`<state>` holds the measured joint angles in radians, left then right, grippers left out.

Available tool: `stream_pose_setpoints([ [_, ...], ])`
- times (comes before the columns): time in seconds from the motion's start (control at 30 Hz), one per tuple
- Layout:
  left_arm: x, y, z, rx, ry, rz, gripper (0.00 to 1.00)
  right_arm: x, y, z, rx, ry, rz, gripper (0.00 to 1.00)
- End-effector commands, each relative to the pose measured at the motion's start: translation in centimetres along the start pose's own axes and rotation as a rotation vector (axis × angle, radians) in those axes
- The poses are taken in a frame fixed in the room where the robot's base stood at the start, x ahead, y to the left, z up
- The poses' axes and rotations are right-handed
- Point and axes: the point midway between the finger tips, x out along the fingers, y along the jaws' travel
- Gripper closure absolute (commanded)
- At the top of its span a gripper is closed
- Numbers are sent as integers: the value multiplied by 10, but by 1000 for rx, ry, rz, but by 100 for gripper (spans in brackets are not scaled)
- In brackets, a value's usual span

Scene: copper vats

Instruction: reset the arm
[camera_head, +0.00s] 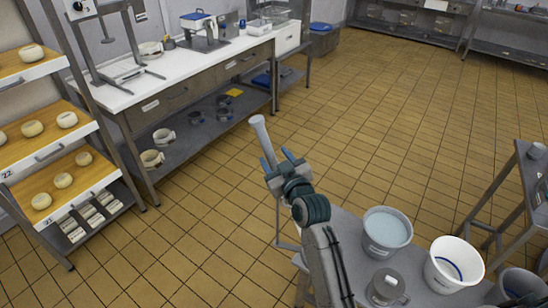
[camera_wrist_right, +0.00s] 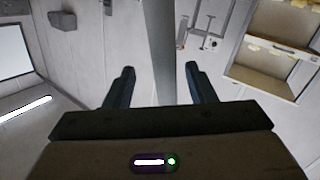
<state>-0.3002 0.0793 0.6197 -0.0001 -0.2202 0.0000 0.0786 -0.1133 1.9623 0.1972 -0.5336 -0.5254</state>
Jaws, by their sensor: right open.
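My right gripper (camera_head: 277,160) is raised over the floor in the middle of the head view, at the end of my right arm. Its two blue-tipped fingers are apart. In the right wrist view the gripper (camera_wrist_right: 158,80) also shows spread fingers. A plain grey bar (camera_head: 263,136) with a rounded end lines up with the gap between them. The same bar (camera_wrist_right: 160,40) runs upward between the fingers in the wrist view, with gaps on both sides. I cannot tell what it belongs to. My left gripper is not in view.
A low table at bottom right holds a grey bucket (camera_head: 387,232), a white bucket (camera_head: 453,264) and a metal jug (camera_head: 386,287). A cheese rack (camera_head: 62,137) stands at left. A white-topped bench (camera_head: 165,64) runs along the wall. Tiled floor (camera_head: 350,110) lies clear beyond.

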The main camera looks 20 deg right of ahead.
Motion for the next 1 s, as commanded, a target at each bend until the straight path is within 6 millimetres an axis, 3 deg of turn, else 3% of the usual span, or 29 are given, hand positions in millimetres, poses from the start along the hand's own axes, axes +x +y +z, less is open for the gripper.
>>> stream_pose_setpoints([
  [0.4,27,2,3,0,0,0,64,-79,-1,3,0,-1,0,50],
  [0.73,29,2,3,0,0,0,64,-96,-1,5,1,-16,-5,50],
  [0.87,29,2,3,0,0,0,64,-116,-7,40,16,-148,-46,50],
  [1.0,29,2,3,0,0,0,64,-173,-16,109,57,-448,-105,50],
])
